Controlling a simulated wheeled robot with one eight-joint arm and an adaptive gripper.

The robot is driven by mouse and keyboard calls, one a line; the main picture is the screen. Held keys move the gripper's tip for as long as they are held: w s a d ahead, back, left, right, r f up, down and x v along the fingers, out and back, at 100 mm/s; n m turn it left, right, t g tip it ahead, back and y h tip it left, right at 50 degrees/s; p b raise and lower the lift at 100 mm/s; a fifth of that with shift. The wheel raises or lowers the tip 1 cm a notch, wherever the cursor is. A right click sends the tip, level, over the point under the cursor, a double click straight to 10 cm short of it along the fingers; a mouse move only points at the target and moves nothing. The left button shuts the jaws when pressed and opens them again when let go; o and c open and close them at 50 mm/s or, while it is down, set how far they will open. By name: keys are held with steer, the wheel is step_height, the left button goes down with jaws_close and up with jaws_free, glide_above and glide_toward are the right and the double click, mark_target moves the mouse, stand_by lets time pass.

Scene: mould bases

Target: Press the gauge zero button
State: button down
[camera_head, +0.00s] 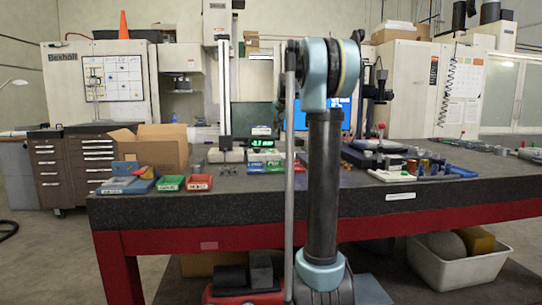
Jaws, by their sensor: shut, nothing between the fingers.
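A dark readout with green digits (262,141) stands at the back of the granite table, left of my arm. A tall, pale upright gauge column (224,95) on a pale base stands just left of it. A small pale part with coloured marks (261,130) sits on top of the readout. I cannot make out which part is the zero button. My own arm rises in the middle of the picture and hides part of the table behind it. My gripper does not show.
The dark granite table (420,200) has a red frame. A white tray (390,175) with small parts lies at right. The table's front strip is mostly clear.

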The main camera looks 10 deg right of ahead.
steer(key=shift+a+f, duration=0.15)
steer(key=shift+f, duration=1.35)
steer(key=shift+a+f, duration=0.15)
steer(key=shift+f, duration=1.3)
steer(key=shift+a+f, duration=0.15)
steer(key=shift+f, duration=1.35)
steer(key=shift+f, duration=0.65)
steer(key=shift+r, duration=0.75)
steer(key=shift+r, duration=2.55)
steer(key=shift+s, duration=0.1)
